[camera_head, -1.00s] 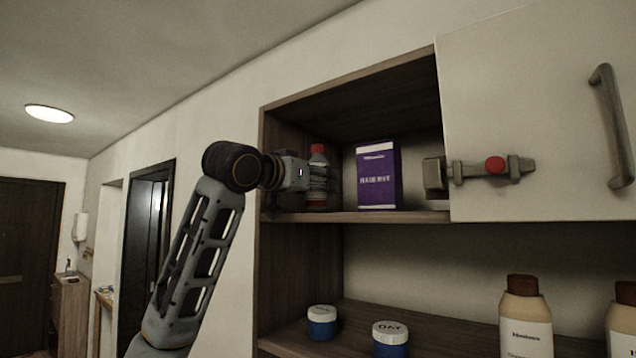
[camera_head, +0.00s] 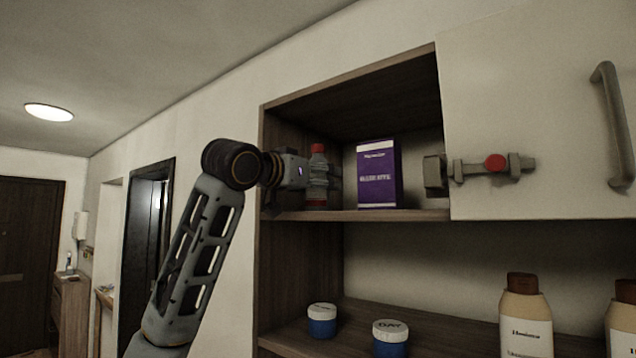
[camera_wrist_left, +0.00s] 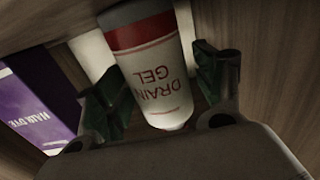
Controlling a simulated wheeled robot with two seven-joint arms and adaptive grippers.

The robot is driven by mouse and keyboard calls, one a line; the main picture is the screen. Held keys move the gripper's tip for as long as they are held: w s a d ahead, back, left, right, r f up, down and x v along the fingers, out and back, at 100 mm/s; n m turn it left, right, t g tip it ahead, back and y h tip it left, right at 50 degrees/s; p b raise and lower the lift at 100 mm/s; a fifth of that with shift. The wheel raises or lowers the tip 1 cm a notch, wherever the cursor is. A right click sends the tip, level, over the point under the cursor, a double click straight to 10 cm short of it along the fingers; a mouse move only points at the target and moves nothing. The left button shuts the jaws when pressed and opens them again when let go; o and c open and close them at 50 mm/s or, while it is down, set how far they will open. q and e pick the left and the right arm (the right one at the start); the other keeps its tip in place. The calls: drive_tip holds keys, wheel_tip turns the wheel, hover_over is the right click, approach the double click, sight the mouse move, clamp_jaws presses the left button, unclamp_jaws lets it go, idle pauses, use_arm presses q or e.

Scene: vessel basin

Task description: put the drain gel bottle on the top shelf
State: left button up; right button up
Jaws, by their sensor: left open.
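The drain gel bottle (camera_head: 317,178) with a red cap stands upright on the top shelf (camera_head: 360,215), near its left wall. In the left wrist view the bottle (camera_wrist_left: 152,75) shows its red band and label, and appears upside down. My left gripper (camera_head: 322,182) is at the bottle, with its fingers (camera_wrist_left: 160,88) on either side of it. The jaws are open. The far side of the bottle is hidden from the head view. My right gripper is not in view.
A purple hair dye box (camera_head: 378,174) stands right of the bottle. A cabinet door (camera_head: 540,100) with a latch (camera_head: 490,167) covers the right side. Below, blue jars (camera_head: 322,321) and cream bottles (camera_head: 525,318) stand on the lower shelf.

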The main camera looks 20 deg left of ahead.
use_arm(q)
drive_tip(key=shift+b+v, duration=0.35)
drive_tip(key=shift+v, duration=0.5)
drive_tip(key=b+v, duration=0.3)
drive_tip(key=v, duration=0.7)
drive_tip(key=shift+s, duration=0.15)
